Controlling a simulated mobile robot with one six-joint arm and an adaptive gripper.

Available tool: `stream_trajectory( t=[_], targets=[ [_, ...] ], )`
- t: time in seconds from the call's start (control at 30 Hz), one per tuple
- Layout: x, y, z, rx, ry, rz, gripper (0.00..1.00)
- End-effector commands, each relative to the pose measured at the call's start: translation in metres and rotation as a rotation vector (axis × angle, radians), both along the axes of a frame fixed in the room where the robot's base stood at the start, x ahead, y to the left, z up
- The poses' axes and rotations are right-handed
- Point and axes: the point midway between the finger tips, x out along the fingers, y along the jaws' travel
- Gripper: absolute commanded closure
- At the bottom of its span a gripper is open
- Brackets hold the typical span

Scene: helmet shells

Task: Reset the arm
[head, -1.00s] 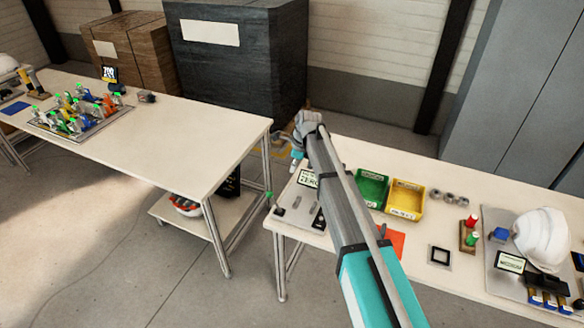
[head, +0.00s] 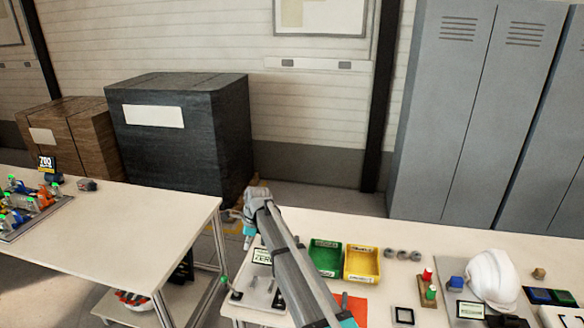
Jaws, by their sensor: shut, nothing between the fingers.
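My arm (head: 285,265) reaches up from the bottom of the head view over the left end of the right-hand table (head: 450,228). Its grey joint (head: 256,197) is at the top, with a small teal part (head: 249,230) just left of and below it. The fingers of my gripper cannot be made out; they seem hidden behind the arm or too small to see. Nothing is seen held by the arm.
The right-hand table carries a green bin (head: 325,270), a yellow bin (head: 362,279), an orange sheet (head: 352,305) and a white helmet shell (head: 492,279). The left table (head: 140,225) has a tool tray (head: 62,206). A dark crate (head: 228,130) and grey lockers (head: 460,120) stand behind.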

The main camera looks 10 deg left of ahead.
Motion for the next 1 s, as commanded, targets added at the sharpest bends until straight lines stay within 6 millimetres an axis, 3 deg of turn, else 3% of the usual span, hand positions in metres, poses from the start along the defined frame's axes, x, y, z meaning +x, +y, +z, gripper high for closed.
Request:
stream_trajectory(
  t=[0.17,0.27,0.67,1.0],
  targets=[
    [-0.006,-0.022,-0.002,-0.001,-0.021,0.053,1.00],
    [-0.012,-0.046,-0.005,-0.003,-0.045,0.117,1.00],
    [-0.056,-0.179,-0.017,-0.029,-0.170,0.525,1.00],
    [-0.111,-0.281,-0.027,-0.065,-0.241,0.903,1.00]
  ],
)
